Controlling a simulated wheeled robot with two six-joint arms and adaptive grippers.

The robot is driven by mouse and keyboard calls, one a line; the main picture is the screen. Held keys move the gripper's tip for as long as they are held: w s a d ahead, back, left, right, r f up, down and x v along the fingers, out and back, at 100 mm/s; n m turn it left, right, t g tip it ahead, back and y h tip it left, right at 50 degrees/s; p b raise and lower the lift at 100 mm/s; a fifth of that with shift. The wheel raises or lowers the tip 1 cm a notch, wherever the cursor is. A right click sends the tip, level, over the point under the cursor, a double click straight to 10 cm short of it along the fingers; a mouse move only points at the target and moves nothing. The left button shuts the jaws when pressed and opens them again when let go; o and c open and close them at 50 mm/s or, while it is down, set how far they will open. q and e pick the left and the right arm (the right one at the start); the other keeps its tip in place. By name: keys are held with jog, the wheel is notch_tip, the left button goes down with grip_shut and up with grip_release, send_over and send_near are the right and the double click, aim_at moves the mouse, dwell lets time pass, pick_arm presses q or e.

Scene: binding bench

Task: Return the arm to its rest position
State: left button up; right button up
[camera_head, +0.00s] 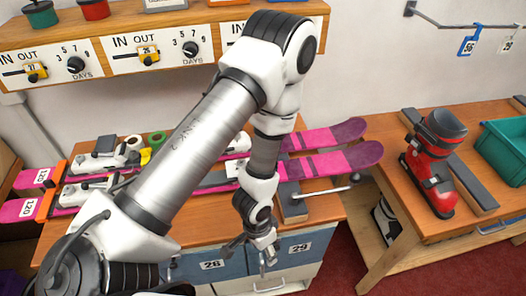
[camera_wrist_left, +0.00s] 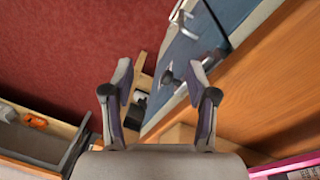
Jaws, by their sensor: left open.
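My left arm comes in from the left of the head view, rises to an elbow near the top, and bends down to the wrist. My left gripper (camera_head: 264,262) hangs pointing down at the front edge of the middle bench (camera_head: 315,207), by the drawer fronts. In the left wrist view my left gripper (camera_wrist_left: 160,85) has its two fingers spread apart, with nothing between them. Parts of the bench top and the skis are hidden behind my arm. My right gripper is not in view.
Pink skis (camera_head: 340,160) with bindings lie on the middle bench. Blue drawer fronts (camera_head: 296,250) numbered 26 and 29 are close behind the gripper. A red boot (camera_head: 432,170) and a green crate (camera_head: 507,145) stand on the right bench. Red floor (camera_head: 335,260) lies between the benches.

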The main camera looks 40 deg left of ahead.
pick_arm(q)
jog(key=s+a+f+n+y+b, duration=0.1)
jog(key=s+f+b, duration=0.4)
jog(key=f, duration=0.6)
jog(key=s+a+n, duration=0.1)
jog(key=s+n, duration=0.1)
jog(key=shift+s+a+b, duration=0.15)
jog(key=shift+s+b, duration=0.25)
jog(key=shift+w, duration=0.1)
dwell(1.0)
